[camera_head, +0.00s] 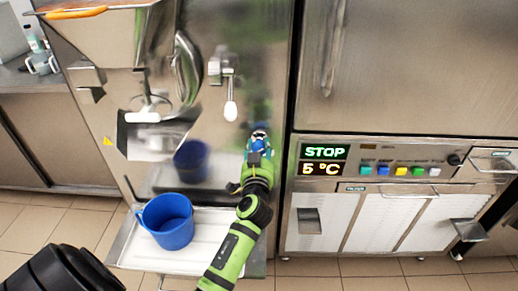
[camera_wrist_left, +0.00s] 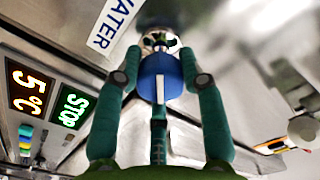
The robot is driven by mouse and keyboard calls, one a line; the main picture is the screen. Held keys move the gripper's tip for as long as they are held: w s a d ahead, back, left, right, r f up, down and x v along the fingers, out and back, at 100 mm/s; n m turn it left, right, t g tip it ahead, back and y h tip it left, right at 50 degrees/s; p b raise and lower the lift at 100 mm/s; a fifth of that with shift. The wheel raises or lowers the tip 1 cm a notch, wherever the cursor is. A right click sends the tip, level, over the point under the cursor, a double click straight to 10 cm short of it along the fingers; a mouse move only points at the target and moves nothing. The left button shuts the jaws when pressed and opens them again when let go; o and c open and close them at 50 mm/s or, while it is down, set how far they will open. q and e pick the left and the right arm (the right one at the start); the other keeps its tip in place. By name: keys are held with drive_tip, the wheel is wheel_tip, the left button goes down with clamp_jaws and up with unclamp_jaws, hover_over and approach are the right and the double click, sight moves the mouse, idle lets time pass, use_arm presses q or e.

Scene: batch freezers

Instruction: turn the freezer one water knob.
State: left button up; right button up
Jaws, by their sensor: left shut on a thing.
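The blue water knob (camera_wrist_left: 160,76) sits between the fingers of my left gripper (camera_wrist_left: 160,90) in the left wrist view, below a label reading "WATER" (camera_wrist_left: 113,20). In the head view the knob (camera_head: 260,132) is a small blue spot on the freezer's steel front (camera_head: 225,115), at the tip of my left gripper (camera_head: 258,150). The gripper is shut on the knob, and its teal fingers partly hide it in the head view. How far the knob is turned cannot be told. My right gripper is out of view.
A blue mug (camera_head: 167,222) stands on the white-bottomed tray (camera_head: 215,222), left of my left arm. A lever with a white handle (camera_head: 230,110) hangs above. The panel (camera_head: 400,150) at right shows "STOP" and "5 °C". A spatula (camera_head: 75,12) lies at the top left.

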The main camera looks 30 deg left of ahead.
use_arm(q)
drive_tip(key=m, duration=0.4)
drive_tip(key=shift+s+f+p, duration=0.1)
drive_tip(key=shift+f+p, duration=0.15)
drive_tip(key=shift+p, duration=0.1)
drive_tip(key=shift+a+m+p, duration=0.1)
drive_tip(key=shift+m+p, duration=0.25)
drive_tip(key=shift+m, duration=1.65)
drive_tip(key=o, duration=1.2)
drive_tip(key=shift+a, duration=0.1)
drive_tip(key=shift+c, duration=0.2)
drive_tip(key=shift+r, duration=0.1)
drive_tip(key=v, duration=1.2)
